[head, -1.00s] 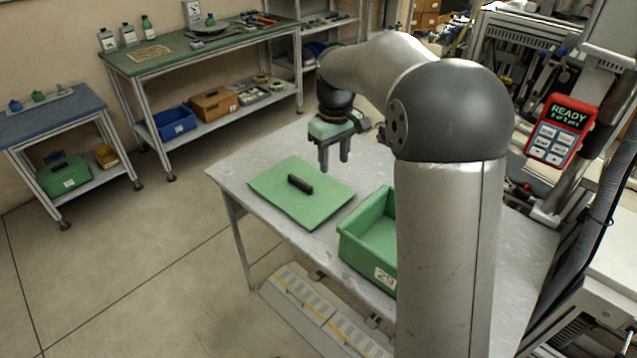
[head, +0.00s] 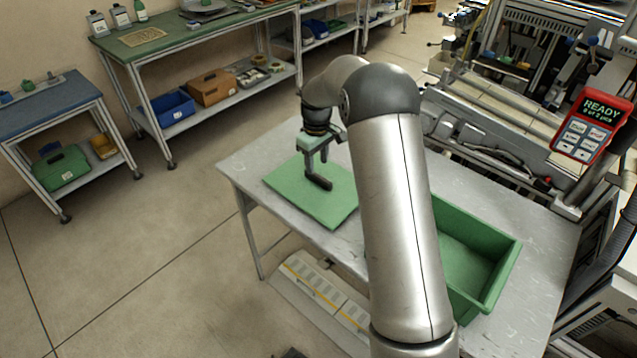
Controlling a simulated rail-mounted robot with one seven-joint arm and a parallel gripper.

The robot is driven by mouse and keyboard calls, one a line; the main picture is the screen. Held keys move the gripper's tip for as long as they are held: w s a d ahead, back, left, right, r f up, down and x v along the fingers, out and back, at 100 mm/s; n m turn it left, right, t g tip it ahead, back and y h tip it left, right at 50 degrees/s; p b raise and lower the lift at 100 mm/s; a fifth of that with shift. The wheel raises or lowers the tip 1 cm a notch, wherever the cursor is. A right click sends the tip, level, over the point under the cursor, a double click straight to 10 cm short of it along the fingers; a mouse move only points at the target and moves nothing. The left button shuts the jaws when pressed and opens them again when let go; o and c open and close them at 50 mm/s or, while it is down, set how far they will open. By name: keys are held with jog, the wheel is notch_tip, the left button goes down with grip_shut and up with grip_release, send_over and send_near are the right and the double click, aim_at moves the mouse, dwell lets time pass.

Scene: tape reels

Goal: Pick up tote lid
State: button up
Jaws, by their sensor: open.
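The tote lid (head: 325,207) is a flat green panel lying on the grey table, with a dark bar handle (head: 319,184) on top. My gripper (head: 315,170) points down over the lid, with its fingers close around or just above the handle. It is open; whether the fingers touch the handle, I cannot tell. The open green tote (head: 488,232) stands on the same table to the right, partly hidden behind my arm. Its visible inside looks empty.
The grey table (head: 250,150) has bare space around the lid and behind the tote. A red handheld panel (head: 590,127) reading READY is at the right. A green-topped bench (head: 200,38) and a small blue-topped table (head: 50,112) stand along the left wall, apart from the work table.

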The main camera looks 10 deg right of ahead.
aim_at(318, 176)
jog(key=f+p, duration=0.1)
jog(key=f, duration=0.1)
jog(key=f+p, duration=0.1)
jog(key=f, duration=0.2)
jog(key=shift+s+d+f, duration=0.15)
jog(key=shift+s+f, duration=0.05)
jog(key=shift+f, duration=0.1)
grip_shut()
